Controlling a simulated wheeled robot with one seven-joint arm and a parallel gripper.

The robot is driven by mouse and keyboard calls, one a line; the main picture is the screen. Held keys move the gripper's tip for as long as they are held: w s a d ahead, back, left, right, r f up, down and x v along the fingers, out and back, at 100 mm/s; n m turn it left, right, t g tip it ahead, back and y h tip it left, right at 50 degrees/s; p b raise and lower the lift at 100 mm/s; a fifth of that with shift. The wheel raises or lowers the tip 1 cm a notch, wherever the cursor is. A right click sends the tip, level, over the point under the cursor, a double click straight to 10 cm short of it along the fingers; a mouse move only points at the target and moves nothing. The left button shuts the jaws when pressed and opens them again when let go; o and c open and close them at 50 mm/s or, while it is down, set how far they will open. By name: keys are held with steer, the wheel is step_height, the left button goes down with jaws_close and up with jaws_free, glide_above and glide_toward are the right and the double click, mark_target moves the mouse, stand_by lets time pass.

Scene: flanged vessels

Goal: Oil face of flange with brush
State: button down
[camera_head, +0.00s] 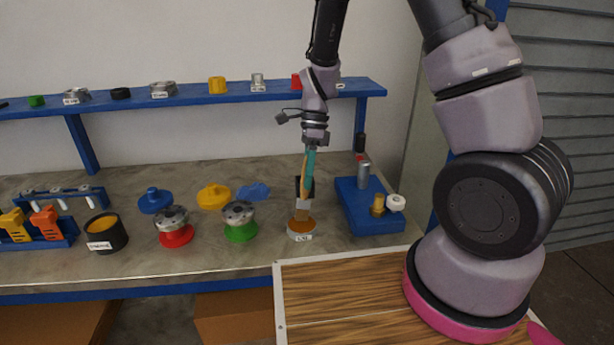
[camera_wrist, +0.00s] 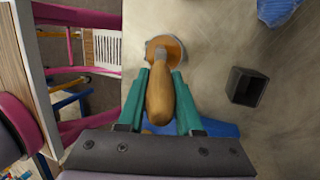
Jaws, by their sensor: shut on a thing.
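My gripper (camera_head: 308,168) points down with its teal fingers shut on the wooden handle of a brush (camera_head: 302,212). The wrist view shows the handle (camera_wrist: 160,98) between the fingers (camera_wrist: 162,82). The brush head is at a low round dish labelled as oil (camera_head: 301,236), with an amber inside; it also shows in the wrist view (camera_wrist: 177,42). I cannot tell whether the bristles touch the oil. Two metal flanged vessels stand to the left, one on a red base (camera_head: 172,218) and one on a green base (camera_head: 239,214).
A black square holder (camera_wrist: 247,86) stands near the brush. A blue fixture (camera_head: 372,215) is right of the dish. Blue and yellow caps (camera_head: 214,196) and a black labelled pot (camera_head: 105,233) are on the left. A blue shelf (camera_head: 200,98) runs behind. The bench front is clear.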

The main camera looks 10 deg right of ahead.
steer(key=shift+f, duration=0.55)
stand_by(1.1)
steer(key=shift+r, duration=0.1)
steer(key=shift+r, duration=3.45)
